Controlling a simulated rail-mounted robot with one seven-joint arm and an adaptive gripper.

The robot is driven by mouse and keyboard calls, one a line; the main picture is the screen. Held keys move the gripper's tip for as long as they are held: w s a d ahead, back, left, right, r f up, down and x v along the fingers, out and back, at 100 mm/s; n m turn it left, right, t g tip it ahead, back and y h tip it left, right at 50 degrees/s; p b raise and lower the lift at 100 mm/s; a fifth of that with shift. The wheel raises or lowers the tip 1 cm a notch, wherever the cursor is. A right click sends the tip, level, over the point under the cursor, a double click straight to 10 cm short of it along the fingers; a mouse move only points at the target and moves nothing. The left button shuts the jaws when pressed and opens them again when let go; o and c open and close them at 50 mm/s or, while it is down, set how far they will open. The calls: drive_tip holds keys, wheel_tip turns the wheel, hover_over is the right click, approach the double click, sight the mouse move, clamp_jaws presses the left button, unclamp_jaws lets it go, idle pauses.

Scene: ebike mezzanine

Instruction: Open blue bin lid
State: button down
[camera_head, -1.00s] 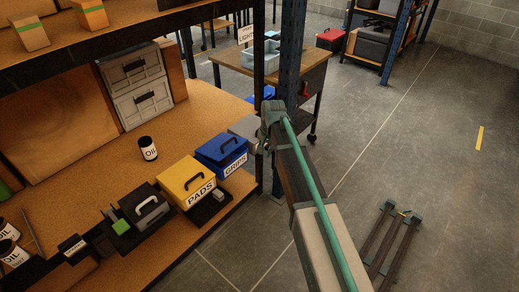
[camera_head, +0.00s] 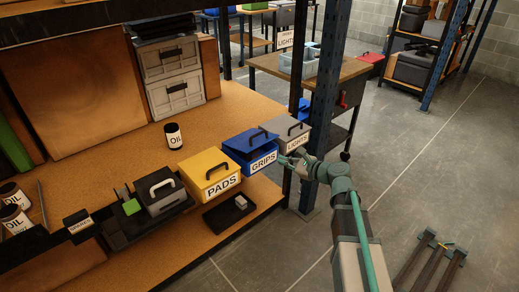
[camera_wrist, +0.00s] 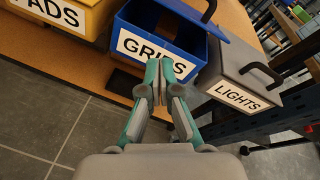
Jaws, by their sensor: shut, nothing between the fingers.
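The blue bin (camera_head: 240,162), labelled GRIPS, stands on the wooden shelf between the yellow PADS bin and the grey LIGHTS bin. Its blue lid (camera_head: 254,141) with a black handle looks tilted, with a dark gap along the front left. In the wrist view, part of the blue bin's (camera_wrist: 136,22) inside shows beside the lid (camera_wrist: 197,19). My gripper (camera_head: 284,161) is shut and empty in front of the bin's right front. In the wrist view the fingertips (camera_wrist: 161,66) overlap the GRIPS label; I cannot tell whether they touch it.
The yellow bin (camera_head: 205,164) is on the left and the grey bin (camera_head: 280,125) is close on the right. A blue upright post (camera_head: 323,100) stands right of the bins.

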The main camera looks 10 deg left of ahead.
sight(267, 139)
drive_tip(key=w+a+r+m+t, duration=0.1)
drive_tip(key=w+a+m, duration=0.1)
drive_tip(key=w+a+r+m, duration=0.1)
drive_tip(key=w+a+m, duration=0.1)
drive_tip(key=w, duration=0.1)
drive_tip(key=w+a+r+m+t, duration=0.1)
drive_tip(key=w+a+m, duration=0.1)
drive_tip(key=w+a, duration=0.1)
drive_tip(key=shift+w+r+m+t+p, duration=0.1)
drive_tip(key=shift+r+m+t+p, duration=0.05)
drive_tip(key=shift+m+t+p, duration=0.2)
drive_tip(key=shift+r, duration=0.1)
idle(0.4)
